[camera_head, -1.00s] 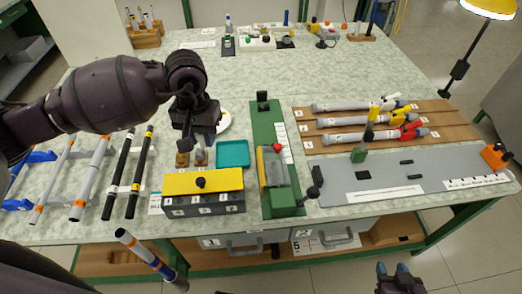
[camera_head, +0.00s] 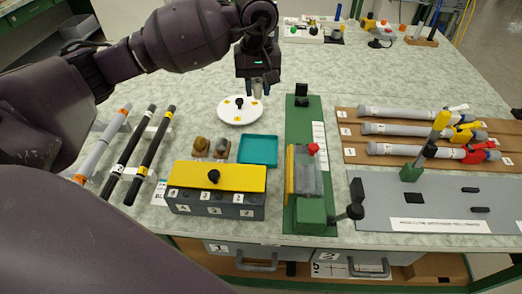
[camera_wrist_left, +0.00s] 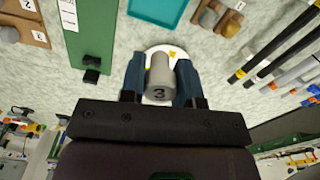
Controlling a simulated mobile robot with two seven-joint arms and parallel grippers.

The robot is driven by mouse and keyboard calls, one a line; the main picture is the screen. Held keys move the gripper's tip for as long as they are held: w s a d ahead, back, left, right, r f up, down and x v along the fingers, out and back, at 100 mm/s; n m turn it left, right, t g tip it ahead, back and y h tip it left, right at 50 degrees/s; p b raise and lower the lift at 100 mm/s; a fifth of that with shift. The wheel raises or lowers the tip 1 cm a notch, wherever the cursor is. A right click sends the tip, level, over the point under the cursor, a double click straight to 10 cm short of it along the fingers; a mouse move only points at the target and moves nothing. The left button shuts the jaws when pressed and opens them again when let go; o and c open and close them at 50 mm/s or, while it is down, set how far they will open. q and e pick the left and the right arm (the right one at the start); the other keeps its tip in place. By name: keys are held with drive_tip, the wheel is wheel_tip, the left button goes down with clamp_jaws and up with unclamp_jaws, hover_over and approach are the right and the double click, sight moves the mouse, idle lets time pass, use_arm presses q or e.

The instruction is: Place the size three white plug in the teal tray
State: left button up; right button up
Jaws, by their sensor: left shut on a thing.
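My left gripper (camera_head: 258,86) is shut on a pale grey-white plug (camera_head: 258,92). In the left wrist view the plug (camera_wrist_left: 160,78) sits between the two blue fingers (camera_wrist_left: 160,82) and bears the number 3. The gripper holds it in the air, over the table beyond the tray and right of the round white plate. The teal tray (camera_head: 258,163) lies on the table nearer to me and looks empty. It also shows at the top of the left wrist view (camera_wrist_left: 157,20). My right gripper is out of view.
The round white plate (camera_head: 230,115) has yellow marks and a black knob. Brown and grey knobs (camera_head: 201,145) stand left of the tray. A yellow-topped box (camera_head: 190,175) stands in front, and a green fixture (camera_head: 298,130) to the right. The table's far middle is clear.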

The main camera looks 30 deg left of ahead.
use_arm(q)
drive_tip(key=b, duration=0.2)
hover_over(258, 152)
wheel_tip(258, 152, down, 15)
drive_tip(key=shift+w+r, duration=0.1)
drive_tip(key=shift+r, duration=0.05)
drive_tip(key=shift+f, duration=0.65)
wheel_tip(258, 152, down, 4)
drive_tip(key=shift+r, duration=0.2)
drive_tip(key=shift+r, duration=0.1)
drive_tip(key=shift+f, duration=0.2)
drive_tip(key=o, duration=0.7)
drive_tip(key=shift+o, duration=0.2)
